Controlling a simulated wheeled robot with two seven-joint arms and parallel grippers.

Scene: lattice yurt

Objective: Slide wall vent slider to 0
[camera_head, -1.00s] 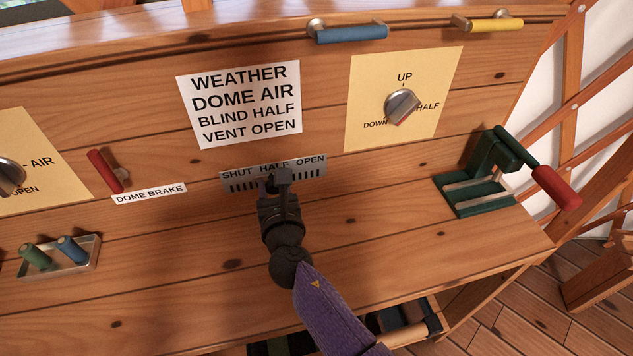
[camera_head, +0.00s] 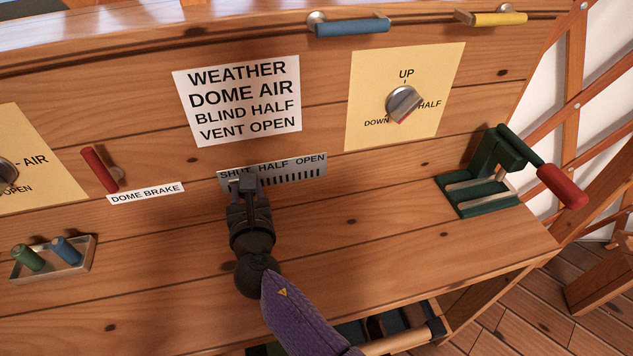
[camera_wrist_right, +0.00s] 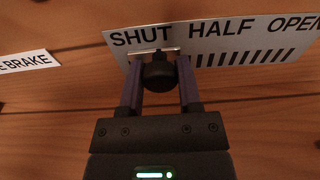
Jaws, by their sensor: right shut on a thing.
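The wall vent slider is a grey plate (camera_head: 312,168) marked SHUT, HALF and OPEN, with a row of dark slots. It also shows in the right wrist view (camera_wrist_right: 230,44). Its dark knob (camera_wrist_right: 158,74) stands under the word SHUT, at the left end of the plate. My right gripper (camera_head: 246,184) is shut on the knob, with one finger on each side of it in the right wrist view (camera_wrist_right: 160,85). In the head view the gripper hides the knob. My left gripper is not in view.
A red dome brake handle (camera_head: 99,170) sits left of the plate. A knob (camera_head: 403,104) on a yellow panel is up and right. A green lever unit with a red grip (camera_head: 562,187) stands at the right. The wooden shelf below is mostly clear.

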